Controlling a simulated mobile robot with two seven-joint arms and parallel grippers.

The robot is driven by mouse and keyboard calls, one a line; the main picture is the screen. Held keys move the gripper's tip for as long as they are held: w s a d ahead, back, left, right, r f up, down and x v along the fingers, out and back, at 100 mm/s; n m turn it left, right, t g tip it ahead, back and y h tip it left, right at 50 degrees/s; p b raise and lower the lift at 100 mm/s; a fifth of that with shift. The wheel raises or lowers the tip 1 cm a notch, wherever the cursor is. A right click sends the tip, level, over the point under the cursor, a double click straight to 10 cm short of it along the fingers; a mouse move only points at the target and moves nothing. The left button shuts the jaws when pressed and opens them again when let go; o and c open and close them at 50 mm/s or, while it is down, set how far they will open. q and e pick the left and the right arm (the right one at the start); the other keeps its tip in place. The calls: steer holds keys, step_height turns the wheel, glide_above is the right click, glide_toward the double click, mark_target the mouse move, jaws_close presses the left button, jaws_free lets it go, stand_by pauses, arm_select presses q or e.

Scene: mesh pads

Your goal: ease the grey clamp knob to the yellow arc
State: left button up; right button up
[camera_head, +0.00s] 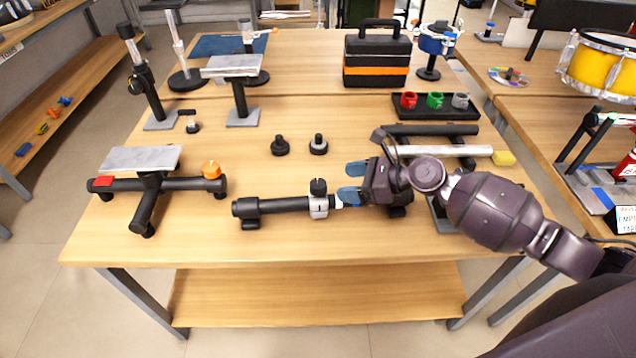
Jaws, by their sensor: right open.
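A black knob (318,187) stands on top of a light grey clamp (319,206) around a dark horizontal tube (272,205). My right gripper (350,182) comes in from the right, just right of the clamp and knob. Its two blue-tipped fingers are spread and point left, with nothing seen between them. The lower finger is close to the clamp's right side; I cannot tell whether it touches. The tube's right part is hidden behind my gripper. I cannot make out a yellow arc at this size. My left gripper is out of view.
Two loose black knobs (299,147) stand behind the tube. A black T-shaped stand (150,185) with an orange knob (212,169) is at left. A black tray (425,113) with coloured cups and a toolbox (377,60) are behind. The table's front strip is clear.

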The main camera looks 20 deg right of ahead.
mark_target(320, 184)
steer(key=x, duration=0.8)
steer(key=shift+a+f+b, duration=0.1)
steer(key=shift+b, duration=0.2)
steer(key=c, duration=0.9)
